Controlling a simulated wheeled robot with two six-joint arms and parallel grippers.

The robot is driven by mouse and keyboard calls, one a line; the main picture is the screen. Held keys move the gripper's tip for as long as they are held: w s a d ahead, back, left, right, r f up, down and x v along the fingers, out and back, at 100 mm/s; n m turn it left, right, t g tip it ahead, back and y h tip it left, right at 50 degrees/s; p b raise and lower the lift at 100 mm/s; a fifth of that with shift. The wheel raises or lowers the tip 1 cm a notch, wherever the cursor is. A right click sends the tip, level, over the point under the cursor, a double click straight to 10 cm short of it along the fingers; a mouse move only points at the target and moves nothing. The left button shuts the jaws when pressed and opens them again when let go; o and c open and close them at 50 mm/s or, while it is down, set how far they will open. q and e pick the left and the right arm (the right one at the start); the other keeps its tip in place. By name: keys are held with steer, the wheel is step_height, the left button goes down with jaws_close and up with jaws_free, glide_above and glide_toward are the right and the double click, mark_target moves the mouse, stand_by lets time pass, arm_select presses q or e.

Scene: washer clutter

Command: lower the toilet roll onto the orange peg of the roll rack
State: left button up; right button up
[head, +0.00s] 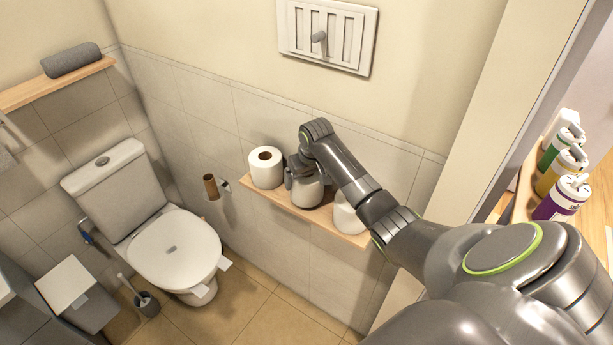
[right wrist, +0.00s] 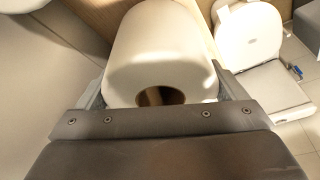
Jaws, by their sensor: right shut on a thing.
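A white toilet roll (head: 308,192) is between the fingers of my right gripper (head: 304,172), which is shut on it. The roll is at the middle of a wooden wall shelf (head: 331,229); I cannot tell whether it touches the shelf. The right wrist view shows this roll (right wrist: 160,45) between both fingers, with its hollow core facing the camera. Something brown shows inside the core, too unclear to name. I make out no orange peg or roll rack in either view. My left gripper is not in view.
Other white rolls stand on the shelf, one on the left (head: 266,168) and one on the right (head: 346,217), partly behind my arm. A brown cardboard tube (head: 211,187) is on a wall holder left of the shelf. The toilet (head: 175,249) stands further left.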

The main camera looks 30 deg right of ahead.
steer(key=shift+f, duration=0.15)
steer(key=shift+f, duration=0.5)
steer(key=o, duration=0.7)
steer(key=shift+r, duration=0.1)
